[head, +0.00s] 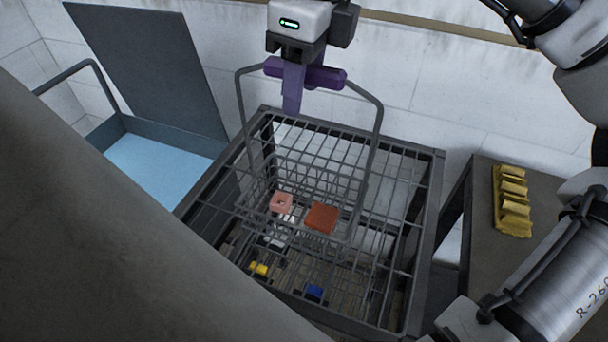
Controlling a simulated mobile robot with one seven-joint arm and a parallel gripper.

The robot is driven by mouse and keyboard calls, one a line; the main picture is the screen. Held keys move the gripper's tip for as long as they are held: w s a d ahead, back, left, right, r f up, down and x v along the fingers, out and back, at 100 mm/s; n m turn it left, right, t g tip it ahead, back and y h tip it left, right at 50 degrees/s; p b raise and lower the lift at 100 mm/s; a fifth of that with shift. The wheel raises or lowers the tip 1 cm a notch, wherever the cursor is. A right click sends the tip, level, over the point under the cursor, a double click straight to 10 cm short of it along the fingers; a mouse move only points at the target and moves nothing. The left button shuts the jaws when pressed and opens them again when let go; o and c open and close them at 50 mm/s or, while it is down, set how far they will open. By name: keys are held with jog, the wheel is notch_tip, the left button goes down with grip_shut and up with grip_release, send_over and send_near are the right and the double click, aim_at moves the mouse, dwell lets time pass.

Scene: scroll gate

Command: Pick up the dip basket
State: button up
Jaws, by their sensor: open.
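The dip basket (258,196) is a grey wire basket with a tall looped handle (376,140). It sits in or on a dark metal frame with a grid. A pink block (282,203) and an orange-red block (321,218) show inside the basket's outline. My gripper (293,98), with purple fingers, is at the top bar of the handle, above the basket. The gripper is open. Its fingers hide the middle of the top bar, so I cannot tell whether the bar lies between them or behind them.
A tank of light blue liquid (150,160) with a raised dark panel (150,65) stands at the left. A side table (490,265) at the right bears a yellow ridged piece (512,202). Yellow (259,269) and blue (314,292) pieces lie low inside the frame (428,230).

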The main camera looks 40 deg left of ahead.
jog(key=shift+a+f, duration=0.1)
jog(key=shift+f, duration=0.4)
jog(key=shift+c, duration=0.2)
jog(key=c, duration=0.9)
jog(key=shift+r, duration=0.1)
grip_shut()
